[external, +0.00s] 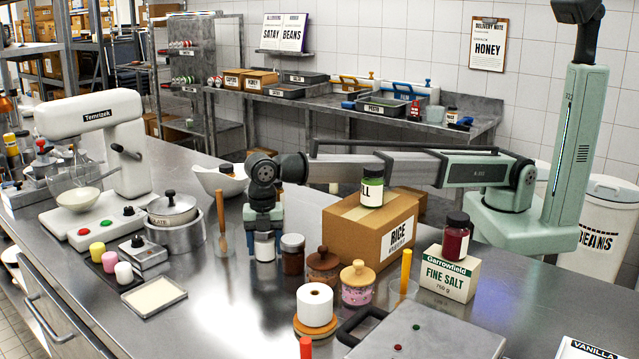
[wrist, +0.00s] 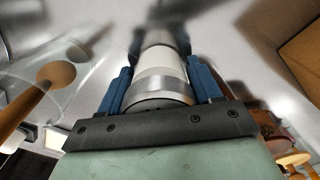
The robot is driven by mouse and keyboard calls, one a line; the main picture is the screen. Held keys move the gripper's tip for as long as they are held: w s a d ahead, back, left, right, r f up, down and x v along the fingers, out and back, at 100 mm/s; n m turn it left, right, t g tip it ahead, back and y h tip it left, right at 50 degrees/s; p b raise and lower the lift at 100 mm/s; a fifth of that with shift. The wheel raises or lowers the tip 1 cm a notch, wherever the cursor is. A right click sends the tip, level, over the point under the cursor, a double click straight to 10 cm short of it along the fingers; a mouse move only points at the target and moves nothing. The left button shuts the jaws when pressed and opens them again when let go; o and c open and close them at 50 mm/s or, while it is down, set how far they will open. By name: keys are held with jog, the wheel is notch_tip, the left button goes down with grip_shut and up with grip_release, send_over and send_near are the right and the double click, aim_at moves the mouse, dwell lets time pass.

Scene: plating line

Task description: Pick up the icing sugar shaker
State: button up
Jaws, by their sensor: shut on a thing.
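My gripper (external: 264,222) points down at the steel counter (external: 215,310), left of the rice box. It is shut on a white cylindrical shaker (external: 264,247) with a grey metal band. In the wrist view the shaker (wrist: 160,72) sits between the two blue fingers of my gripper (wrist: 160,85). Its lower end is at or very near the counter; I cannot tell if it touches. No label is readable on it, so I cannot confirm that it is the icing sugar shaker.
A dark jar (external: 292,256) stands close on the right, with wooden-lidded jars (external: 358,284) beyond it. A wooden spoon (external: 222,222) stands close on the left.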

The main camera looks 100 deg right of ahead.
jog(key=shift+c, duration=0.9)
